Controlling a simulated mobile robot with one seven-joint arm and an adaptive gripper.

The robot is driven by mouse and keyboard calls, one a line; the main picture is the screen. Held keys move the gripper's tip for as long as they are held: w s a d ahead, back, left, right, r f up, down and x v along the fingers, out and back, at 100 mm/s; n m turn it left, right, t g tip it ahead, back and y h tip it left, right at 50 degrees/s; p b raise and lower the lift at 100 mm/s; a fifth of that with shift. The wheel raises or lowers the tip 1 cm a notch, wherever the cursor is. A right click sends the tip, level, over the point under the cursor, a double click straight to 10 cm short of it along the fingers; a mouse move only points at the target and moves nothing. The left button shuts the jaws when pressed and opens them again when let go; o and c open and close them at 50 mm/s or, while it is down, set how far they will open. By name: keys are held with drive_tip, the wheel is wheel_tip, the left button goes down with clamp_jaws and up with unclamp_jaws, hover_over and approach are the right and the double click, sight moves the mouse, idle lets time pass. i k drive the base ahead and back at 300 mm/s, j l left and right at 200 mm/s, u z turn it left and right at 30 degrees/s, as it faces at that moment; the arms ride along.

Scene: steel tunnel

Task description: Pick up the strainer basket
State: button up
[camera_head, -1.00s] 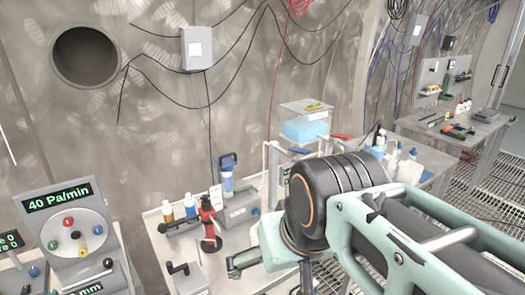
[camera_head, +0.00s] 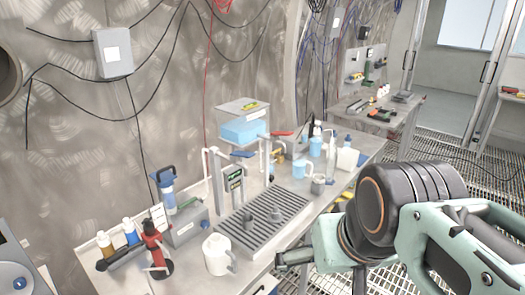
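I cannot surely tell which thing is the strainer basket. Two small dark grey cup-like pieces, a left one (camera_head: 250,221) and a right one (camera_head: 275,213), stand on a slatted grey drain tray (camera_head: 262,236) on the bench. A small grey metal cup (camera_head: 318,185) stands just behind the tray's right end. My gripper (camera_head: 282,261) shows small and dark at the left end of my arm, low in the picture, in front of the bench edge. It appears apart from these things. Whether its fingers are open is too small and partly hidden to tell.
On the bench are a white jug (camera_head: 218,255), a red-and-black tool (camera_head: 155,250), a blue-capped filter (camera_head: 168,192), a tap post with a display (camera_head: 233,180), a clear tank of blue water (camera_head: 243,124) and a light-blue mug (camera_head: 301,169). A second bench (camera_head: 378,108) stands farther back.

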sight(248, 219)
drive_tip(key=i+l+u, duration=0.35)
drive_tip(key=i+l, duration=0.45)
drive_tip(key=i+j, duration=0.05)
drive_tip(key=i, duration=0.05)
